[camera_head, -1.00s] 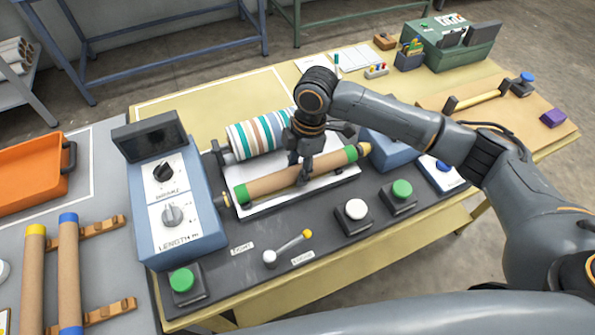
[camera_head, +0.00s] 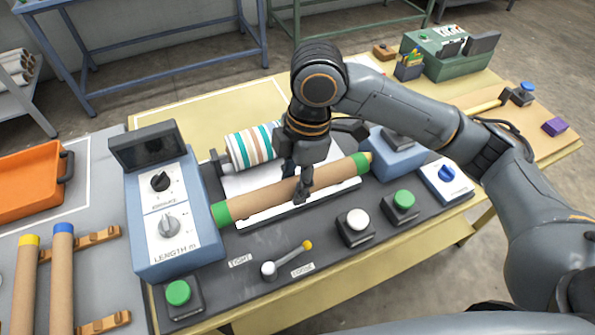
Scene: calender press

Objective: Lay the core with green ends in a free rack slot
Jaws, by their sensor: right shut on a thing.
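The brown core with green ends (camera_head: 261,200) is above the press bed, its length running from lower left to upper right. My right gripper (camera_head: 303,190) is shut on it near its middle, from above. The core appears raised off the white sheet on the bed (camera_head: 285,213). The rack is two notched wooden bars (camera_head: 97,239) on the grey table at left. A core with yellow ends (camera_head: 25,280) and a core with blue ends (camera_head: 62,280) lie across it. Notches to the right of the blue core look empty. My left gripper is out of view.
The blue length control box (camera_head: 166,220) with its dark screen stands between the press and the rack. A striped roll (camera_head: 253,147) is behind the core. A lever (camera_head: 285,259) and several push buttons line the front. An orange tray (camera_head: 28,186) is at far left.

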